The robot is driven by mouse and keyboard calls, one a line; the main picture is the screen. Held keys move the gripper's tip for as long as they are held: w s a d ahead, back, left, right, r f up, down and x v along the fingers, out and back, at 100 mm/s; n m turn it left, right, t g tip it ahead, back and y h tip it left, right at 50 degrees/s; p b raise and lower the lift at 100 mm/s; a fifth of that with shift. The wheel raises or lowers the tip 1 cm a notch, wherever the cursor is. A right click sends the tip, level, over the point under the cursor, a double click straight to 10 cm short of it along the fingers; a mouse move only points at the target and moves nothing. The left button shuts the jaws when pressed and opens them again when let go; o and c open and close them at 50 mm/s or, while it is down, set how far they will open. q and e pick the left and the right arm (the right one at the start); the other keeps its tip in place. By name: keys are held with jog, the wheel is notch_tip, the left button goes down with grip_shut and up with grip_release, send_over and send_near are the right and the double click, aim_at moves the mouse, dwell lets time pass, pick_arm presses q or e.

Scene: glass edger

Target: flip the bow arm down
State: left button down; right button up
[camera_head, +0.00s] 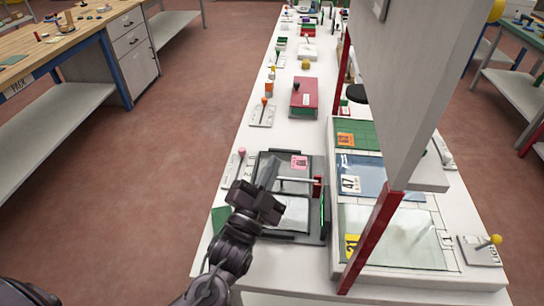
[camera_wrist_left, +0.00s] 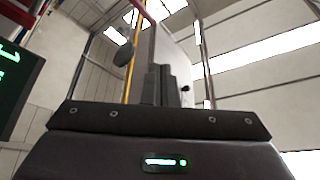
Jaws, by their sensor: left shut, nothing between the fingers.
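A dark-framed unit (camera_head: 262,164) lies on the white bench, with pale flat panels in it. A thin light bar (camera_head: 298,181) crosses it towards a small red block (camera_head: 317,187) at its right side; this may be the bow arm, but I cannot tell for sure. My left gripper (camera_head: 268,176) is shut and empty over the left part of this unit, and its dark body hides some of the frame. In the left wrist view its fingers (camera_wrist_left: 167,85) point up the picture, with nothing held. Contact with the bar cannot be made out. My right gripper is out of view.
To the right stands a white tray with green, blue (camera_head: 362,177) and pale glass sheets, under a large grey panel (camera_head: 400,100) with a red post (camera_head: 370,240). A red box (camera_head: 304,97) sits farther back. A dark display (camera_wrist_left: 18,85) with green marks shows in the wrist view.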

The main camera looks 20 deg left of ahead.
pick_arm(q)
jog(key=s+f, duration=0.1)
jog(key=s, duration=0.1)
jog(key=s+d+f+b, duration=0.1)
jog(key=s, duration=0.1)
jog(key=shift+s+d+f, duration=0.1)
jog(key=shift+d+f, duration=0.05)
jog(key=shift+f, duration=0.05)
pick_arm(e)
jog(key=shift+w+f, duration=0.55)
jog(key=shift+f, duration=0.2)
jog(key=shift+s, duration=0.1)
